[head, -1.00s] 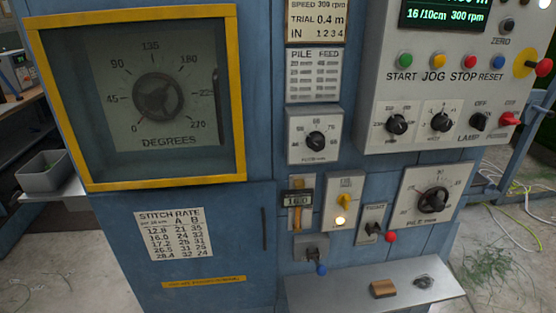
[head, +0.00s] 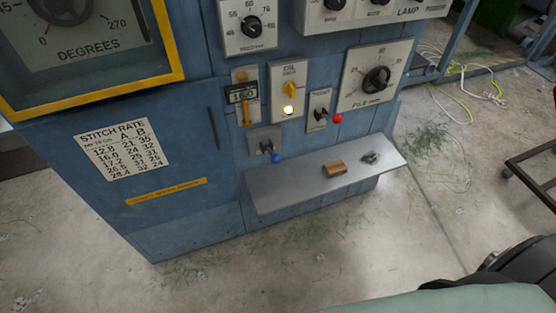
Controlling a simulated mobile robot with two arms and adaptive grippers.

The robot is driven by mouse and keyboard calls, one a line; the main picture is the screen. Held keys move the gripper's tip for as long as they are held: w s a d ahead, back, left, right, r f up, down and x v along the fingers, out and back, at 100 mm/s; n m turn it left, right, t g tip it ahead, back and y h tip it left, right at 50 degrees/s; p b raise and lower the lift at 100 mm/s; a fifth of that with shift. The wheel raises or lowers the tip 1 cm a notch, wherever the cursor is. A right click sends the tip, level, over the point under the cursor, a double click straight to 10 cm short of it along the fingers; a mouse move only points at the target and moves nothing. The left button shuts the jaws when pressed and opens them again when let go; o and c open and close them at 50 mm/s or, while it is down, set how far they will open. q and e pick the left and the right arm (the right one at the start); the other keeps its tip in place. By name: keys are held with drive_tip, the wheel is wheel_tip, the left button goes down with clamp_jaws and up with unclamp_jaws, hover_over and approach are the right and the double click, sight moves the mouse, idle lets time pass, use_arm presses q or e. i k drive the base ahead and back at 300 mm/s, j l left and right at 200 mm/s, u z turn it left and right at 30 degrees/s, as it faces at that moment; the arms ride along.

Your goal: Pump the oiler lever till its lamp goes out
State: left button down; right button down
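A pale plate (head: 275,81) on the blue machine front carries a yellow switch knob and small lettering that seems to start with OIL. The round lamp (head: 288,110) at its bottom glows warm white. Below and left, a lever with a blue ball knob (head: 277,158) sticks out of a small grey box (head: 259,139). Right of the lamp, a lever with a red ball knob (head: 337,118) stands on a grey plate. Its lettering is too small to read, so I cannot tell from labels which lever is the oiler's. Neither of my grippers is in view.
A grey metal shelf (head: 273,189) juts out below the levers, with a brown block (head: 334,167) and a small dark grey part (head: 370,157) on it. A yellow-framed window is at upper left. Cables (head: 456,95) and green tufts lie on the floor at right.

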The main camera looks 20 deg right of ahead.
sight(276, 159)
drive_tip(key=i+j+z, duration=0.3)
drive_tip(key=j, duration=0.35)
drive_tip(key=i+j+z, duration=0.1)
drive_tip(key=j, duration=0.25)
drive_tip(key=i+j+z, duration=0.3)
drive_tip(key=j, duration=0.45)
drive_tip(key=i, duration=0.05)
